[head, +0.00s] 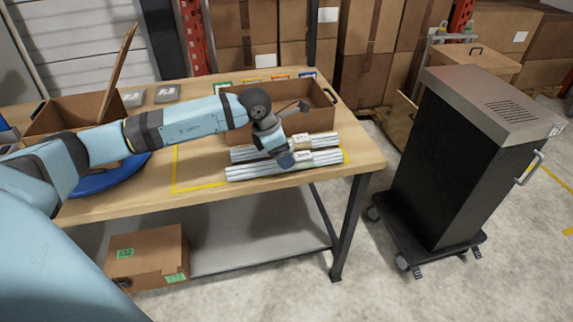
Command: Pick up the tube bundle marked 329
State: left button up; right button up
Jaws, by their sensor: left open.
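Two bundles of pale grey tubes lie side by side on the wooden table in the head view. The far bundle (323,141) and the near bundle (240,173) each carry a small pale tag with writing too small to read, so I cannot tell which is 329. My left arm reaches across from the left, and its wrist hangs over the bundles, hiding part of them. My left gripper (299,108) is open, small and partly hidden by the wrist; it shows in front of the open cardboard box, apart from the tubes. My right gripper is not in view.
An open cardboard box (318,122) stands right behind the bundles. Yellow tape (205,189) marks the table (362,160) around them. Another open box (88,106) and a blue round object (108,180) are at left. A dark wheeled cabinet (445,160) stands right of the table.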

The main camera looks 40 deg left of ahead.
aim_at(304, 159)
pick_arm(q)
jog(key=x, duration=0.4)
jog(key=shift+w+f, duration=0.1)
jog(key=shift+f, duration=0.05)
jog(key=c, duration=1.1)
jog(key=shift+r, duration=0.2)
